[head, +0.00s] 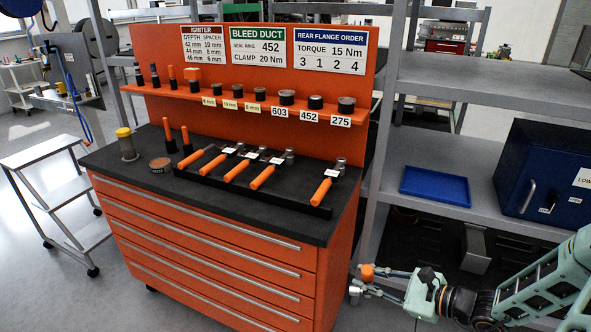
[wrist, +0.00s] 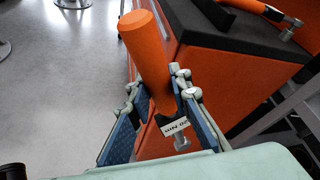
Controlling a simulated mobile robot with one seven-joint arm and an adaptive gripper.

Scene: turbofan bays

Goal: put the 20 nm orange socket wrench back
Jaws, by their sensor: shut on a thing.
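My gripper (head: 368,281) is at the lower right of the head view, beside the cabinet's right end and below its top. It is shut on the orange socket wrench (wrist: 150,55); in the wrist view the fingers (wrist: 158,88) close around its handle. A white label on the wrench, upside down, reads 20 Nm. Its metal head shows below the label. In the head view only the handle's orange end (head: 367,272) shows. The black wrench tray (head: 305,208) on the cabinet holds several orange-handled wrenches, with a wider bare space left of the rightmost wrench (head: 321,191).
The orange cabinet (head: 210,255) has a dark top and a back panel with signs and a shelf of sockets. A grey rack (head: 470,85) stands right of it, with a blue tray (head: 435,186) and a blue box (head: 545,180). Open floor lies left.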

